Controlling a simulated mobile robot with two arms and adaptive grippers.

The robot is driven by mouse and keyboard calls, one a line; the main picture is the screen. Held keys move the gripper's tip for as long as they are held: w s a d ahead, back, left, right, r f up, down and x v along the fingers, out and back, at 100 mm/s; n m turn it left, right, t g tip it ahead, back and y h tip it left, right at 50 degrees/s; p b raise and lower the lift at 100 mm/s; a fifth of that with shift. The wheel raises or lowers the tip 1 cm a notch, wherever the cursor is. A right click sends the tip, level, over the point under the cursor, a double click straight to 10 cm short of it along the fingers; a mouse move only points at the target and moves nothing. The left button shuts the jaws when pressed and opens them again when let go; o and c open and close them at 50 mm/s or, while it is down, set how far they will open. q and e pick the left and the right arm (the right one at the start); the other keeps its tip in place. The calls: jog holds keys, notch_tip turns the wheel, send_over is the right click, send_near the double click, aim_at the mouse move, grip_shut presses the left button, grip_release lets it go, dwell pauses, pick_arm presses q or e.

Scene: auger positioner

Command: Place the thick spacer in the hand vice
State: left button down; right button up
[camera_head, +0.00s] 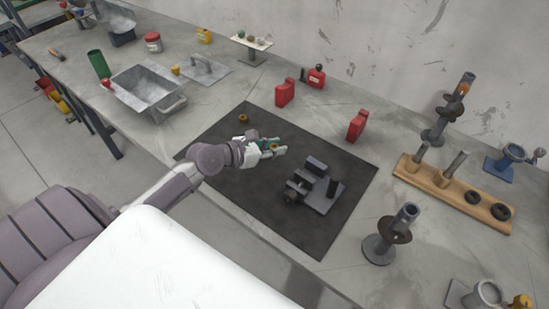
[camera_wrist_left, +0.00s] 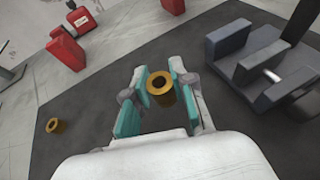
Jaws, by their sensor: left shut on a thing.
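My left gripper (camera_head: 270,147) is over the dark mat (camera_head: 235,175). In the left wrist view its teal-padded fingers (camera_wrist_left: 160,95) are shut on the thick spacer (camera_wrist_left: 161,91), a tall brass ring with a dark hole, held upright. The grey hand vice (camera_head: 316,186) stands on the mat, to the right of and nearer than the gripper; it also shows at the upper right of the left wrist view (camera_wrist_left: 262,65). Its jaws show a gap. A shorter-looking brass ring (camera_head: 243,118) lies on the mat behind the gripper, at the left of the wrist view. My right gripper is not in view.
Red containers (camera_head: 357,125) stand along the mat's back edge. A wooden rack (camera_head: 455,194) and a dark stand (camera_head: 386,240) are on the right. A metal tray (camera_head: 150,88) is at left. The mat between gripper and vice looks clear.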

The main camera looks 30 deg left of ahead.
aim_at(274, 162)
pick_arm(q)
jog(key=shift+a+f+b, duration=0.1)
jog(key=shift+f+b, duration=0.4)
jog(key=shift+f, duration=1.5)
jog(key=shift+f, duration=0.1)
jog(key=c, duration=1)
grip_release()
jog(key=shift+o, duration=0.2)
